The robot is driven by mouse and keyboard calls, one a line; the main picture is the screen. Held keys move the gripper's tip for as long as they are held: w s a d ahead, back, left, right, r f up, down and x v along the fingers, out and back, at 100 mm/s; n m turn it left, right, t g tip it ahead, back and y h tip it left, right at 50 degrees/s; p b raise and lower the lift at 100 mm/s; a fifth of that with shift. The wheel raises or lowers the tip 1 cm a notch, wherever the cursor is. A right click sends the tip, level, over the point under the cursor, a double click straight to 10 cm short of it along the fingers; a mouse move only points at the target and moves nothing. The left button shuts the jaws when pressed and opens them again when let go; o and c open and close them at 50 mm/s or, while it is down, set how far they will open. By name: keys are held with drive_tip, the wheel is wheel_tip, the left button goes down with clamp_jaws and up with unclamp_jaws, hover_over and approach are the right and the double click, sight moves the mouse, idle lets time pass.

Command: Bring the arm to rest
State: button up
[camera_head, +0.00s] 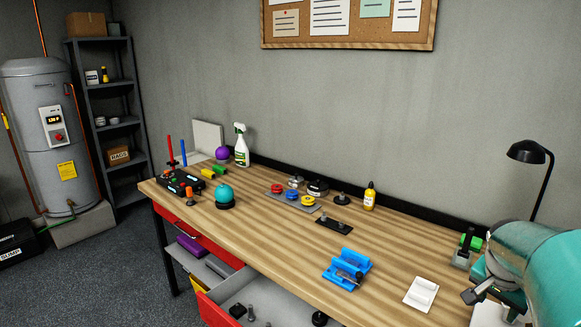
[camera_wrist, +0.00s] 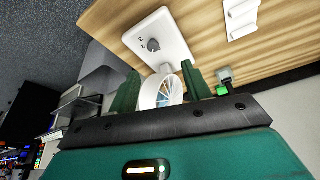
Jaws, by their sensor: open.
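My gripper (camera_wrist: 160,68) shows in the wrist view with its two dark green fingers spread apart. A white ribbed round object (camera_wrist: 161,92) shows in the gap between the fingers. I cannot tell whether they touch it. Beyond the fingertips a white plate with a dark grey knob (camera_wrist: 170,22) lies on the wooden workbench. In the head view my teal arm (camera_head: 542,266) reaches in at the right edge, over the right end of the workbench (camera_head: 285,240). My fingers are not clear there.
A yellow bottle (camera_head: 369,197), a spray bottle (camera_head: 241,148) and a teal ball (camera_head: 224,193) stand farther left. An open drawer (camera_head: 268,297) sticks out in front.

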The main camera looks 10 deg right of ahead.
drive_tip(key=a+r+n+t+y, duration=0.1)
drive_tip(key=a+r+n, duration=0.15)
drive_tip(key=a, duration=0.65)
drive_tip(key=a+r+n+t+y, duration=0.15)
drive_tip(key=a+n, duration=0.25)
drive_tip(key=a, duration=0.6)
drive_tip(key=s+a+n, duration=0.3)
drive_tip(key=a, duration=0.4)
drive_tip(key=s+a+n+t+y, duration=0.1)
drive_tip(key=s+a+n, duration=0.2)
drive_tip(key=a, duration=0.5)
drive_tip(key=shift+s+a+n, duration=0.2)
drive_tip(key=shift+s+n, duration=0.15)
drive_tip(key=shift+n, duration=0.2)
